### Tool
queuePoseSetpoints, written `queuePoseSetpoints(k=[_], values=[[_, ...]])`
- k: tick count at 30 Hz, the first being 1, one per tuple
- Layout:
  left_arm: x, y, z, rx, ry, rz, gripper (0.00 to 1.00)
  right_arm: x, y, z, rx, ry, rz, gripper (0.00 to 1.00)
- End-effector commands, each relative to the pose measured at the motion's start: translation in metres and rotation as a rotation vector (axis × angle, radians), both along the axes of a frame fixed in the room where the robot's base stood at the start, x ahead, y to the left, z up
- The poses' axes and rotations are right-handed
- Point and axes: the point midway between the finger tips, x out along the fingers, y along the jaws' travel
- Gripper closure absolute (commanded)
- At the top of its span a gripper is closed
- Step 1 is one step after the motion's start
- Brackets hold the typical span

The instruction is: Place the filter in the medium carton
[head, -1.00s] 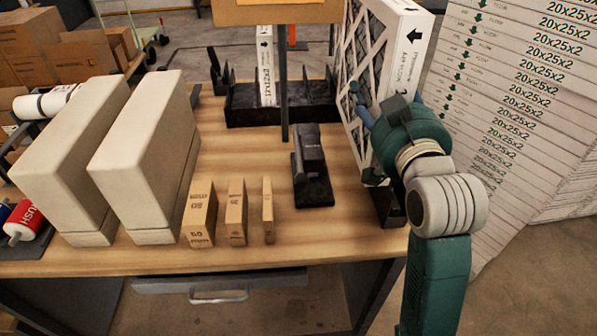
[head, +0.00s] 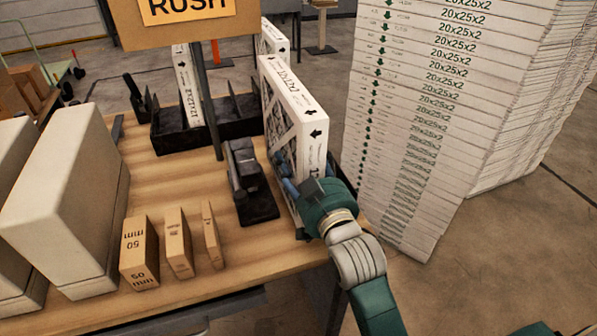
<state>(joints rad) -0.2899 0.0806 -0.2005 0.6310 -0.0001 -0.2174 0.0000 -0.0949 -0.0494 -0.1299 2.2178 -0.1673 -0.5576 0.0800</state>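A white-framed filter (head: 303,118) with a lattice face stands upright near the table's right edge. My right gripper (head: 287,188) is at the lower part of its near edge. Blue finger parts lie along its lattice face; the far finger is hidden, so I cannot tell whether the gripper is shut on it. Small brown cartons stand at the table's front: one marked 50 mm (head: 139,253), a middle one (head: 178,243) and a thin one (head: 212,236). I cannot tell whether the medium carton is among them. My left gripper is not in view.
A black rack (head: 220,118) at the back holds another filter (head: 186,85). A black device (head: 250,182) stands left of the front filter. A sign (head: 180,22) on a post rises mid-table. Large cream blocks (head: 65,200) fill the left. A tall white stack (head: 420,130) stands beyond the right edge.

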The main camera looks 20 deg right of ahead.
Motion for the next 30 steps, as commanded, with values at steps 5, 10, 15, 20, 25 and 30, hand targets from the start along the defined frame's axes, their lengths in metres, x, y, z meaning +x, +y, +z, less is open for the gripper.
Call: queuePoseSetpoints(k=[5, 10, 15, 20, 25, 30], values=[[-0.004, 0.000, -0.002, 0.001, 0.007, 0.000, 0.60, 0.000, 0.000, -0.030, 0.000, 0.007, 0.000, 0.80], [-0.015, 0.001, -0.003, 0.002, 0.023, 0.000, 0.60, 0.000, 0.000, -0.041, 0.001, 0.001, 0.000, 0.80], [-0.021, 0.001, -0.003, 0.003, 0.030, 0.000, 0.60, 0.000, 0.000, -0.041, 0.000, 0.000, 0.000, 0.80], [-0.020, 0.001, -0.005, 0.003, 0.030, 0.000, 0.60, 0.000, 0.000, -0.044, 0.000, 0.001, 0.000, 0.80], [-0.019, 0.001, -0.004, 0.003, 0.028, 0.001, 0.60, 0.000, 0.000, -0.044, 0.000, 0.003, 0.000, 0.32], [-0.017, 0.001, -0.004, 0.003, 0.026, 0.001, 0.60, 0.000, 0.000, -0.044, 0.000, 0.003, 0.000, 0.32]])
